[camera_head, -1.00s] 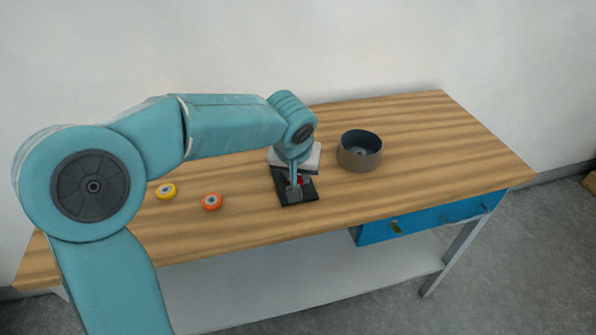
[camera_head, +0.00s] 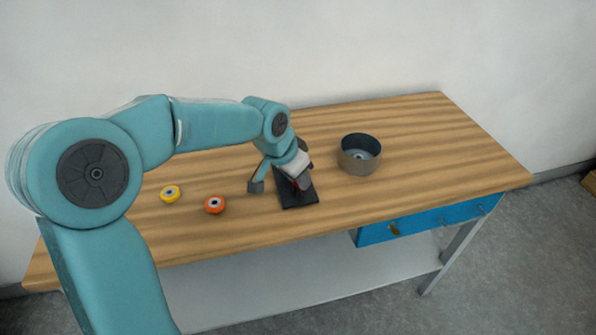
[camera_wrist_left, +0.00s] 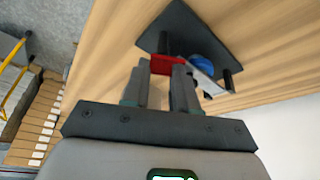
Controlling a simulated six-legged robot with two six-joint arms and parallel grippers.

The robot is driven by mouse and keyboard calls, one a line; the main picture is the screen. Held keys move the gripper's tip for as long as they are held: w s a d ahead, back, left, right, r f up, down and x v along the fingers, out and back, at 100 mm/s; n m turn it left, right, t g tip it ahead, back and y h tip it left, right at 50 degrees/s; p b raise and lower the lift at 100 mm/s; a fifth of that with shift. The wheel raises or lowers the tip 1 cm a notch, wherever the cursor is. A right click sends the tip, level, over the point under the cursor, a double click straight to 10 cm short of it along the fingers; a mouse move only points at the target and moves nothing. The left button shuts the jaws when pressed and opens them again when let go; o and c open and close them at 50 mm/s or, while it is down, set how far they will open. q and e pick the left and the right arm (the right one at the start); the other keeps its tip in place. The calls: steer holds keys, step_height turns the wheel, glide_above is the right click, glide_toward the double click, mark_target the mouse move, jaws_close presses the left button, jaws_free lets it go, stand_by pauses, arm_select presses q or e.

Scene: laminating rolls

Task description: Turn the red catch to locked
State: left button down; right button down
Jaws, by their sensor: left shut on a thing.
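The red catch (camera_head: 296,184) is on a small black base plate (camera_head: 299,199) lying on the wooden table. My left gripper (camera_head: 301,180) is down at this fixture, tilted, and largely covers it in the head view. In the left wrist view, the gripper's two fingers (camera_wrist_left: 160,73) are shut on the red catch (camera_wrist_left: 166,65), above the black plate (camera_wrist_left: 190,30). A blue round part (camera_wrist_left: 203,63) and a pale strip sit beside the catch. The catch's locked marking cannot be made out. My right gripper is not in view.
A yellow roll (camera_head: 170,194) and an orange roll (camera_head: 215,205) lie left of the fixture. A round grey-brown bin (camera_head: 358,160) stands to its right. A blue drawer (camera_head: 425,219) is under the front edge. The table's right side (camera_head: 450,150) is clear.

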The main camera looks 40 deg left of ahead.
arm_select(q)
steer(key=m+h, duration=0.1)
steer(key=m, duration=0.2)
steer(key=m+h, duration=0.1)
steer(key=m, duration=0.1)
steer(key=shift+w+a+m+g, duration=0.15)
steer(key=shift+m+g, duration=0.25)
steer(key=shift+r, duration=0.1)
stand_by(0.3)
steer(key=c, duration=0.9)
jaws_free()
steer(key=p+v, duration=0.1)
steer(key=v, duration=1.5)
steer(key=shift+a+r, duration=0.15)
